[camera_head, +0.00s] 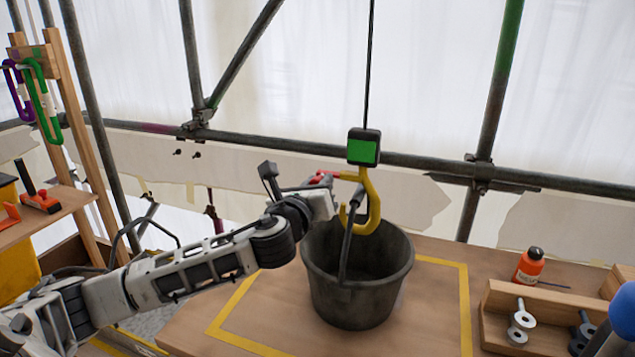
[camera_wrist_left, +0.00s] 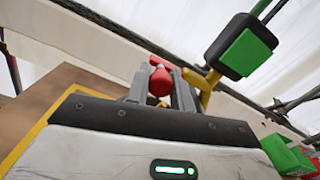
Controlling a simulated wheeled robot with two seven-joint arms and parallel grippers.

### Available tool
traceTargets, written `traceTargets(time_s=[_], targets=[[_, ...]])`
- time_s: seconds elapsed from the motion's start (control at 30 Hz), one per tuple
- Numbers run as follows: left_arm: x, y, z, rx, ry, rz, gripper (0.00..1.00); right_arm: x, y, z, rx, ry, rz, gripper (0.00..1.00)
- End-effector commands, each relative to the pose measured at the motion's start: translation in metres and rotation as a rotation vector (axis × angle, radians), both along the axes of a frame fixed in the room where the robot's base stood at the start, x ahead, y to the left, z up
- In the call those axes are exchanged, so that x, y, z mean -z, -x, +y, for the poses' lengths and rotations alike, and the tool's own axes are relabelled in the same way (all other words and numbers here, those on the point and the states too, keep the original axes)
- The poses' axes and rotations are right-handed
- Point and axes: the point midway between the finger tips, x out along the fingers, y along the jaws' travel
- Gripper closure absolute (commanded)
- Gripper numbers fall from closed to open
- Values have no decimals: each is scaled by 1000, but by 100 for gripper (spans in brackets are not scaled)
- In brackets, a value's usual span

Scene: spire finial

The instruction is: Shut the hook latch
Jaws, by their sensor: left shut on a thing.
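The yellow hook (camera_head: 372,205) hangs from a black block with a green face (camera_head: 363,147) on a cable. The dark bucket (camera_head: 350,285) stands on the table, its raised handle (camera_head: 347,240) reaching up to the hook. The red latch piece (camera_head: 322,176) sits to the left of the hook's upper part. My left gripper (camera_head: 328,187) is beside the hook, above the bucket's rim. In the left wrist view, my left gripper (camera_wrist_left: 163,88) is shut on the red latch piece (camera_wrist_left: 160,77). The latch's closure against the hook tip is unclear. My right gripper is not visible.
The bucket stands inside a yellow taped outline (camera_head: 465,300). A wooden tray (camera_head: 500,297) with metal spools and an orange bottle (camera_head: 529,266) are at the right. Scaffold tubes (camera_head: 420,163) cross behind. Purple and green carabiners (camera_head: 42,100) hang at the far left.

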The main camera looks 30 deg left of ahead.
Motion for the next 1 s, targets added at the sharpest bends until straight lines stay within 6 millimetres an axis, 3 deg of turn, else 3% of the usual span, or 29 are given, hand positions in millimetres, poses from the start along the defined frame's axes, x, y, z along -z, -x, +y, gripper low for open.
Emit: traceTargets(time_s=[1.0], targets=[[32, -5, -19, -1, 944, -227, 100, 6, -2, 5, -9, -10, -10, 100]])
